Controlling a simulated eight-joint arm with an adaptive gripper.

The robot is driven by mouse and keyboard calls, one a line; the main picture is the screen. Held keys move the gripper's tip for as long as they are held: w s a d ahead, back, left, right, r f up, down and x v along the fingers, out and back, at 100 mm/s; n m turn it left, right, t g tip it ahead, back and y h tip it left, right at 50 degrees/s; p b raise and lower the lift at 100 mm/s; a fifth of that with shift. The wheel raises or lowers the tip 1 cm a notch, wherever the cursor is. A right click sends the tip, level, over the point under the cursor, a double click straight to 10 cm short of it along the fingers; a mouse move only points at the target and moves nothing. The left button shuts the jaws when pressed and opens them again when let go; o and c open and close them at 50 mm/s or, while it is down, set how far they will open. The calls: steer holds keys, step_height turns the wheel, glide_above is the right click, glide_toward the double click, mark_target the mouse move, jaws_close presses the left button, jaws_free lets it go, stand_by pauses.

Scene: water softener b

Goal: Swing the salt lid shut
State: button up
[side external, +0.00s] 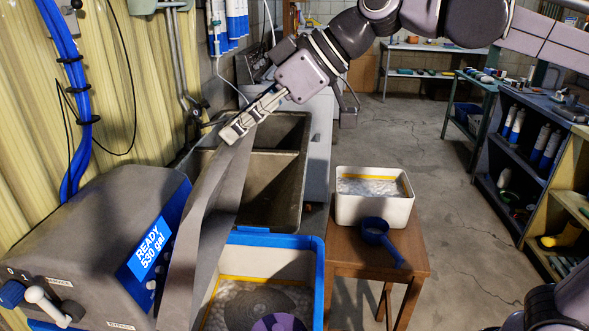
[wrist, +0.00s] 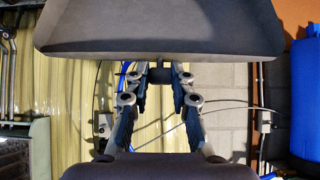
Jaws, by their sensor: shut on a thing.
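The grey salt lid (side external: 215,195) stands steeply raised on the softener, leaning a little to the right at its top. Its broad grey face fills the top of the wrist view (wrist: 160,30). My gripper (side external: 238,132) is at the lid's upper edge, shut on it. In the wrist view my fingers (wrist: 160,75) reach up to the lid's edge, and their tips are partly hidden by it. The open salt tank (side external: 319,280) has a blue rim and a yellow line inside. White salt, a dark round cover and something purple show in it.
The softener's grey head (side external: 85,235) with a blue "READY 530 gal" label is left of the lid. A double sink (side external: 287,165) stands behind. A wooden stool (side external: 420,262) on the right holds a white salt tub (side external: 374,212) and a blue scoop (side external: 375,232). Floor beyond is clear.

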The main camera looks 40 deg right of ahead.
steer(key=shift+s+d+f, duration=0.65)
steer(key=shift+s+d, duration=0.2)
steer(key=shift+s+d+f, duration=0.6)
steer(key=shift+s+d, duration=0.2)
steer(key=shift+s, duration=0.05)
steer(key=s+d+f, duration=0.4)
steer(key=f, duration=0.2)
steer(key=shift+s+d, duration=0.25)
steer(key=s+d+f, duration=0.3)
steer(key=f, duration=0.4)
steer(key=shift+f, duration=0.35)
stand_by(0.4)
